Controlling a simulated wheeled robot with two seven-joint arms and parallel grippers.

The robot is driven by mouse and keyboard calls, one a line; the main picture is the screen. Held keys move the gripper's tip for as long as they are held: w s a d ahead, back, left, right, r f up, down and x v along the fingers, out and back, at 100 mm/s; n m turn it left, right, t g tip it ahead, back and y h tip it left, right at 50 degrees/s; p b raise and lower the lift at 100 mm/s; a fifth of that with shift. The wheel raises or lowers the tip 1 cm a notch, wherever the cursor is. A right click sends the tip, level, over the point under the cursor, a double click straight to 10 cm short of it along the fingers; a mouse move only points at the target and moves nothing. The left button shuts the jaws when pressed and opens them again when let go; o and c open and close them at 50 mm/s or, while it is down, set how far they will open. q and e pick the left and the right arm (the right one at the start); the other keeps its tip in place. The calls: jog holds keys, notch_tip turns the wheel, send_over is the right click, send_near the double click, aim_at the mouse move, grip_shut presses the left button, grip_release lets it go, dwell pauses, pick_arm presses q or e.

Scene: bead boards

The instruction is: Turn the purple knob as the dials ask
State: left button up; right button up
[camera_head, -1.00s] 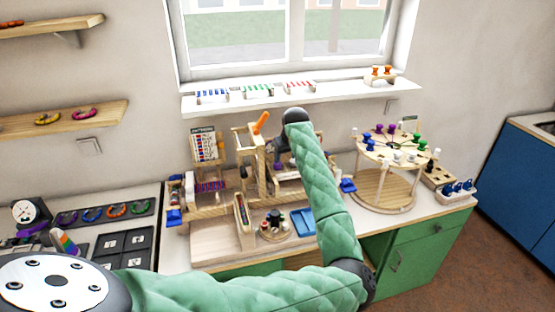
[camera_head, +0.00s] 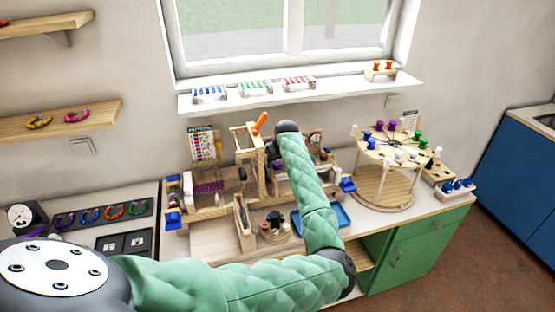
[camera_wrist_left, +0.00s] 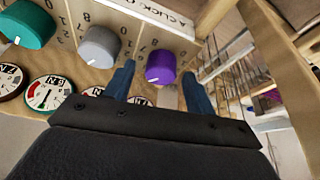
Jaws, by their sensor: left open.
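In the left wrist view the purple knob (camera_wrist_left: 161,66) sits on a wooden panel with printed numbers, a white mark at its lower left. My left gripper (camera_wrist_left: 158,71) is open, its two blue fingers on either side of the knob with gaps showing. I cannot tell how deep the fingertips reach. A grey knob (camera_wrist_left: 100,45) and a teal knob (camera_wrist_left: 27,25) stand to its left. Round dials with needles lie below, one (camera_wrist_left: 50,92) clear; the dial below the purple knob is mostly hidden by the gripper. In the head view my forearm hides most of this panel.
A wooden post and frame (camera_wrist_left: 263,30) stand close right of the gripper in the wrist view. In the head view a round wooden stand (camera_head: 384,190) is to the right, a blue tray (camera_head: 330,216) in front, and a windowsill (camera_head: 300,94) behind.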

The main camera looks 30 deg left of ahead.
pick_arm(q)
jog(key=shift+s+d+r, duration=0.1)
jog(key=shift+s+d, duration=0.05)
jog(key=shift+d, duration=0.05)
jog(key=shift+a+f, duration=0.2)
jog(key=shift+c, duration=1)
jog(key=c, duration=0.8)
jog(key=shift+o, duration=0.2)
pick_arm(e)
jog(key=shift+a, duration=0.1)
pick_arm(q)
jog(key=shift+w, duration=0.2)
jog(key=shift+f+n+g+b, duration=0.15)
jog(key=shift+n+g+b, duration=0.25)
jog(key=shift+n+b, duration=0.55)
jog(key=n+g+b, duration=0.1)
jog(key=n+b, duration=0.1)
jog(key=n, duration=0.1)
jog(key=shift+w+y, duration=0.15)
jog(key=shift+y, duration=0.15)
jog(key=shift+n+b, duration=0.4)
jog(key=shift+n, duration=0.05)
jog(key=shift+r+n+g, duration=0.3)
jog(key=shift+n+g, duration=0.1)
jog(key=shift+n, duration=0.1)
pick_arm(e)
jog(key=w+f, duration=0.3)
jog(key=w, duration=0.2)
jog(key=shift+a, duration=0.35)
